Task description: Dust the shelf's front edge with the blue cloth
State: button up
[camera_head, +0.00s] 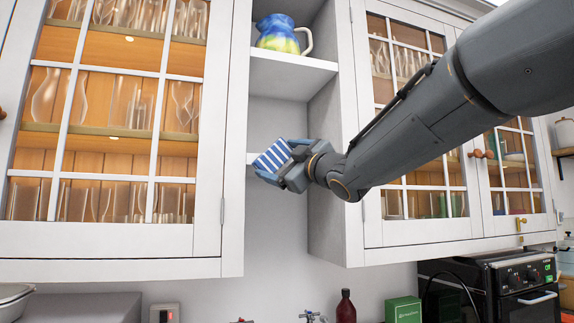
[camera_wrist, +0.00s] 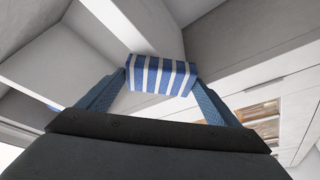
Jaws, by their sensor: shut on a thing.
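My gripper (camera_head: 284,172) is shut on a blue-and-white striped cloth (camera_head: 272,155), held at the front of the open shelf niche between the glazed cabinets. The cloth also shows between my two fingers in the wrist view (camera_wrist: 161,75). The upper shelf's front edge (camera_head: 290,58) is bare.
A painted jug (camera_head: 279,35) stands on the upper shelf. Glazed doors with glassware flank the niche, the left one (camera_head: 110,110) and the right one (camera_head: 410,60). Below are a red bottle (camera_head: 346,307), a green box (camera_head: 404,311) and an oven (camera_head: 518,285).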

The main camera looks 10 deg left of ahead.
jog(key=s+d, duration=0.3)
jog(key=s, duration=0.2)
jog(key=shift+b, duration=0.45)
jog(key=shift+s+d, duration=0.1)
jog(key=shift+d, duration=0.05)
dwell(0.3)
jog(key=shift+s+d, duration=0.4)
jog(key=shift+s, duration=0.25)
jog(key=shift+s+d, duration=0.35)
jog(key=shift+s, duration=0.25)
jog(key=shift+w, duration=0.1)
jog(key=shift+w+a+f, duration=0.1)
jog(key=shift+w+a, duration=0.5)
jog(key=shift+w, duration=0.4)
jog(key=shift+w+a, duration=0.6)
jog(key=shift+w, duration=0.4)
jog(key=shift+w+a+f, duration=0.1)
jog(key=shift+w+a, duration=0.5)
jog(key=shift+w, duration=0.4)
jog(key=shift+w+a+r, duration=0.1)
jog(key=shift+w+a, duration=0.4)
jog(key=shift+w, duration=0.35)
